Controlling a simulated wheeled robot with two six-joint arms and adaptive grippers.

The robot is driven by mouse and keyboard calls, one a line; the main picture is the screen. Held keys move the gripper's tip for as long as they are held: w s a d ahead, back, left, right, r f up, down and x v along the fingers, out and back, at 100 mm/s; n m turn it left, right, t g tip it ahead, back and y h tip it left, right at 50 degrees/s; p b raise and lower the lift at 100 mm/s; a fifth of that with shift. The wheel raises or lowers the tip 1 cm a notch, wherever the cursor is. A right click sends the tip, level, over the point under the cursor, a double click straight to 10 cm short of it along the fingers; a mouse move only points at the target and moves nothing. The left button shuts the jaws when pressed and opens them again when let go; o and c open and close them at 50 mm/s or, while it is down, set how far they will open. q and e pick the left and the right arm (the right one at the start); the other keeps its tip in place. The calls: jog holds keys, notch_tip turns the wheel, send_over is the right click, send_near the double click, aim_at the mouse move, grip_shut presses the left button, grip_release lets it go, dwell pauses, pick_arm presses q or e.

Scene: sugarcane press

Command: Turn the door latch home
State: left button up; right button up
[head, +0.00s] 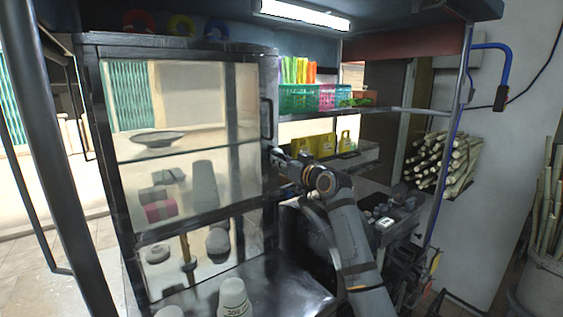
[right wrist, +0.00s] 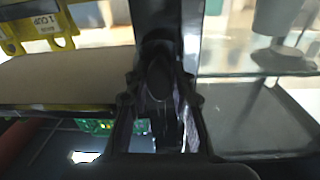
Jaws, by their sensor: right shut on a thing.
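The glass cabinet (head: 125,218) has a dark frame, and its door edge with a black upright handle (head: 267,118) is on the right side in the head view. My right gripper (head: 277,154) is at that edge, just below the handle, with its arm coming up from below. In the right wrist view my right gripper (right wrist: 160,125) is shut on a dark, rounded piece, the door latch (right wrist: 158,78), against the dark door frame. In the head view the gripper hides the latch, so its exact angle is hard to tell. My left gripper is not in view.
Sugarcane stalks (head: 445,160) lie farther right. A white cup (head: 234,298) stands on the dark counter (head: 285,285) below. A blue pipe (head: 507,65) is on the right wall.

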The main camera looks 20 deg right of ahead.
grip_shut()
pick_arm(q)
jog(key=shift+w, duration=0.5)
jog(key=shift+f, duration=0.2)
pick_arm(e)
jog(key=shift+f+n, duration=0.1)
jog(key=shift+n, duration=0.2)
jog(key=n+b, duration=0.3)
jog(key=shift+f+n, duration=0.1)
jog(key=shift+n, duration=0.2)
jog(key=n+b, duration=0.2)
jog(key=n, duration=0.2)
jog(key=shift+n, duration=0.4)
jog(key=n+b, duration=0.2)
jog(key=n, duration=0.3)
jog(key=shift+y, duration=0.4)
jog(key=n, duration=0.1)
jog(key=n+b, duration=0.1)
jog(key=n, duration=0.1)
jog(key=shift+r+n, duration=0.3)
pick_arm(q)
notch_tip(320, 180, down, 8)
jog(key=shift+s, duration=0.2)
pick_arm(e)
jog(key=shift+n, duration=0.5)
jog(key=shift+r, duration=0.15)
